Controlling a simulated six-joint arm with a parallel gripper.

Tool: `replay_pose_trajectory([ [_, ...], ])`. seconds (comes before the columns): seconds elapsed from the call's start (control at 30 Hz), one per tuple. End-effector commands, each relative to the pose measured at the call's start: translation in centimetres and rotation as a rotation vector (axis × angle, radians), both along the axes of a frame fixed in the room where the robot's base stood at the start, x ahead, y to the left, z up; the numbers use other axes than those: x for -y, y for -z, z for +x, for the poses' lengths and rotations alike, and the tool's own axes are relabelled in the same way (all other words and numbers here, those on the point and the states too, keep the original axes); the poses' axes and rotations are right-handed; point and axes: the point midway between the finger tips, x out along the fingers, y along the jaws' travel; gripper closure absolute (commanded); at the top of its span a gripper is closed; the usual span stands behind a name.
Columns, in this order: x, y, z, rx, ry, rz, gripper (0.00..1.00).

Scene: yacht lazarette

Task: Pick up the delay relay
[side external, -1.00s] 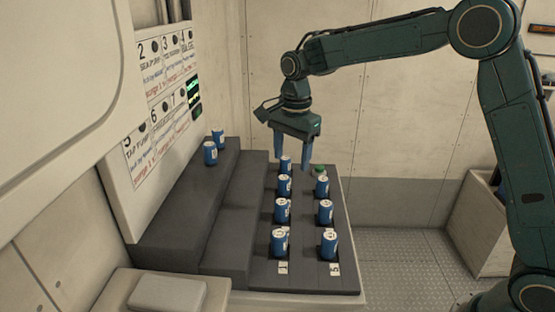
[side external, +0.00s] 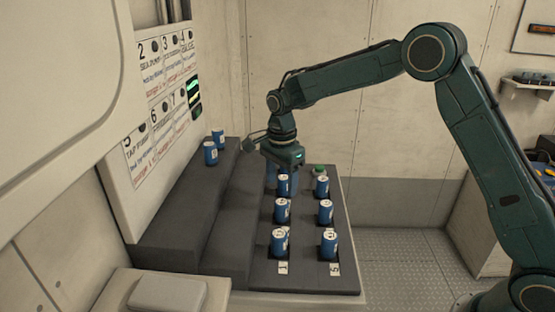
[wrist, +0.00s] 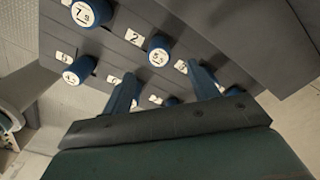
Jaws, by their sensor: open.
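Several blue cylinders with white, marked tops stand in two rows on a dark stepped board (side external: 304,275). No readable label tells me which is the delay relay. My gripper (side external: 279,178) is low over the far end of the left row, fingers down, partly hidden behind the farthest cylinder of that row (side external: 286,186). In the wrist view my gripper (wrist: 162,74) has its two blue fingers apart. A cylinder (wrist: 170,102) shows partly between them, mostly hidden by the gripper body. Other cylinders (wrist: 88,13) (wrist: 159,48) (wrist: 78,69) stand beyond the fingers. I cannot tell whether the fingers touch anything.
Two more blue cylinders (side external: 211,153) (side external: 218,138) stand on the upper step at the left. A green round item (side external: 319,169) is at the far right of the board. A label panel (side external: 163,100) rises behind. Number tags (side external: 335,269) lie beside the cylinders.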

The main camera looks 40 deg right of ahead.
Motion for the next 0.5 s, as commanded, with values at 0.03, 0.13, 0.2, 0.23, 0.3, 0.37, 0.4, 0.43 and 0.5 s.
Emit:
replay_pose_trajectory([
  [0.03, 0.0, 0.9, -0.1, -0.004, 0.0, 0.0, 0.4],
  [0.13, 0.0, 2.2, -0.1, -0.003, 0.0, 0.0, 0.4],
  [0.2, 0.0, 2.9, 0.0, -0.002, 0.0, 0.0, 0.4],
  [0.23, 0.0, 3.1, -0.1, -0.002, 0.0, 0.0, 0.4],
  [0.3, 0.0, 3.6, 0.0, -0.001, 0.0, 0.0, 0.4],
  [0.37, 0.0, 3.8, 0.0, -0.001, 0.0, 0.0, 0.4],
  [0.4, 0.0, 3.8, -0.1, -0.001, 0.0, 0.0, 0.4],
  [0.43, 0.0, 3.9, 0.0, -0.001, 0.0, 0.0, 0.4],
  [0.5, 0.0, 3.9, 0.0, 0.0, 0.0, 0.0, 0.4],
])
